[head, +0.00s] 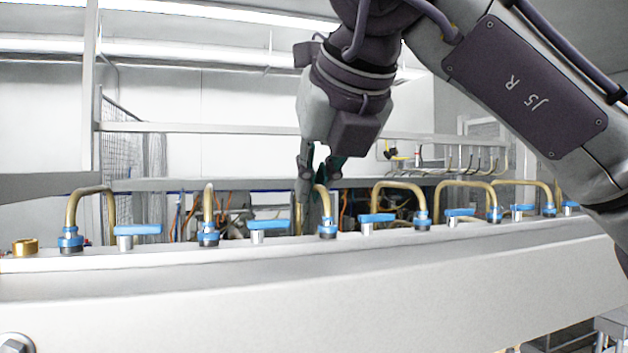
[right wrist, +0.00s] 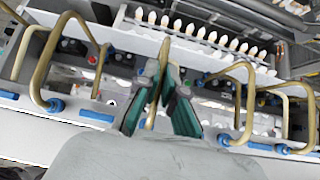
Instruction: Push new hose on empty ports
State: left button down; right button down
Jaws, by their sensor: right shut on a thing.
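My right gripper (head: 321,172) reaches down from above and is shut on a brass-coloured bent hose (head: 323,198). The lower end of this hose meets a blue-collared port (head: 327,230) on the white rail. In the right wrist view, the green-padded fingers (right wrist: 160,112) stand on either side of the hose (right wrist: 154,108). Other bent hoses stand in blue-collared ports along the rail, such as one at the left (head: 90,190) and one right of the gripper (head: 398,184). A short brass fitting (head: 24,247) with no hose on it sits at the far left. My left gripper is not in view.
Blue-handled valves (head: 138,230) stand between the ports along the white rail (head: 200,290). Neighbouring hoses rise on both sides of the gripper. A rack with a row of pale-tipped pieces (right wrist: 195,32) lies behind the rail in the right wrist view.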

jog(key=c, duration=0.9)
grip_release()
jog(key=shift+r, duration=0.15)
jog(key=shift+r+p, duration=2.2)
jog(key=shift+r, duration=0.2)
jog(key=shift+f, duration=0.1)
